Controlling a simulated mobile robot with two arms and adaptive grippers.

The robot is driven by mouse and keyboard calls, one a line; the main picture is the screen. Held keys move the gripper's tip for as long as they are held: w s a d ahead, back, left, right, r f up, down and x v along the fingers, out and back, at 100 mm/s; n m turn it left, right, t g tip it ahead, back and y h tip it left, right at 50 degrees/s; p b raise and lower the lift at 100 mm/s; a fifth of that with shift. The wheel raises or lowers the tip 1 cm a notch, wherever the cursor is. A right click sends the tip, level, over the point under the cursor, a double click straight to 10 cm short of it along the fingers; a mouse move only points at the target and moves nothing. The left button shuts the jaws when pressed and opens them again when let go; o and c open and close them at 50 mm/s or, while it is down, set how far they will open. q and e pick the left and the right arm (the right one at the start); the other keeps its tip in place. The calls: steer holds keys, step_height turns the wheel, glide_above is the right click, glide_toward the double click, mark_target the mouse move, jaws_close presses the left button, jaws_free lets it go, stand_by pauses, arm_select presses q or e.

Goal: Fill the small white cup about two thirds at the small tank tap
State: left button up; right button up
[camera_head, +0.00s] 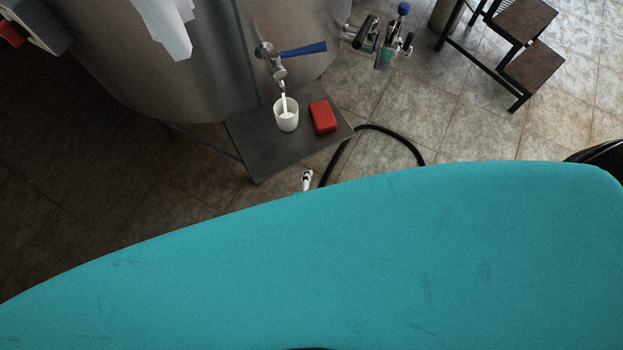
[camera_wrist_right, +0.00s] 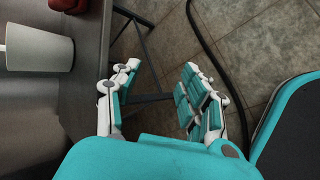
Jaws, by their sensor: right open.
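The small white cup (camera_head: 286,118) stands upright on a dark shelf (camera_head: 262,160) under the small tank tap (camera_head: 274,65). A white stream (camera_head: 284,102) runs from the tap's spout into the cup. The tap's blue lever (camera_head: 303,49) points right. The level in the cup is hard to tell. In the right wrist view the cup (camera_wrist_right: 38,48) is at the upper left. My right gripper (camera_wrist_right: 160,95) is open and empty, beside the shelf edge and apart from the cup. In the head view only a fingertip of the right gripper (camera_head: 307,180) shows past my teal arm. My left gripper is out of view.
A red block (camera_head: 323,117) lies on the shelf, right of the cup. A larger metal valve (camera_head: 365,33) juts from the tank (camera_head: 170,75). A black hose (camera_head: 385,130) curves over the tiled floor. A step stool (camera_head: 515,45) stands at the upper right.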

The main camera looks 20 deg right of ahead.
steer(key=shift+s+d+f+g, duration=0.1)
steer(key=shift+s+f+g, duration=0.1)
steer(key=shift+s+f, duration=0.3)
steer(key=shift+s+d+f+g, duration=0.1)
steer(key=shift+s+f+g, duration=0.1)
steer(key=shift+f, duration=0.45)
stand_by(6.8)
